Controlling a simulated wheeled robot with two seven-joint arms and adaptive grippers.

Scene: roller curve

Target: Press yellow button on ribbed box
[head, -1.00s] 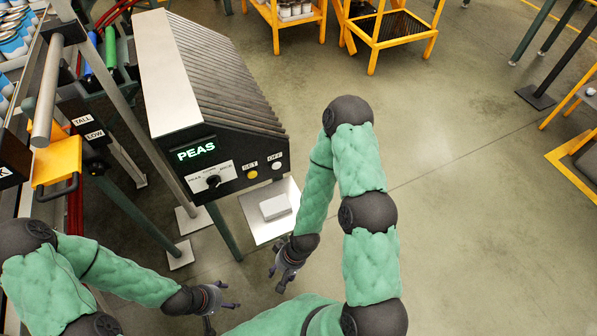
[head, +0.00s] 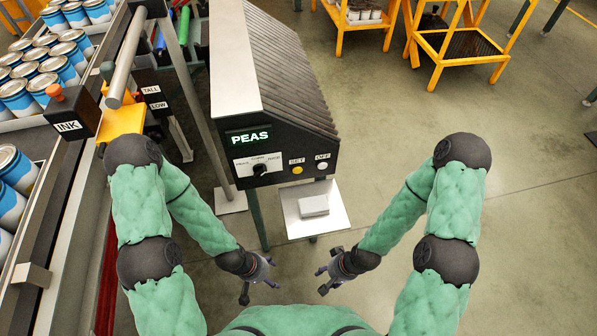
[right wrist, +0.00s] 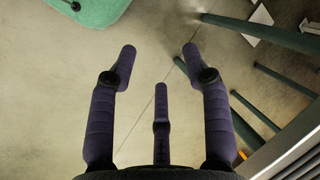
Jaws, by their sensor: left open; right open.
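The ribbed box (head: 285,80) stands ahead of me, with dark ribs on its right side and a black front panel. The panel has a green lit display reading PEAS (head: 250,137), a selector knob (head: 260,169), a yellow button (head: 297,170) under the label SET, and a pale button (head: 322,166) under OFF. My left gripper (head: 262,278) is open and empty, below and left of the panel. My right gripper (head: 325,273) is open and empty, below and right of it. Both are apart from the box. The right wrist view shows its open fingers (right wrist: 160,75) over bare floor.
A pale plate with a light block (head: 314,205) sits below the panel. A conveyor with several blue-and-white cans (head: 50,65) runs along the left, beside an INK box (head: 70,115). Yellow stands (head: 455,50) are at the back right. The floor at right is clear.

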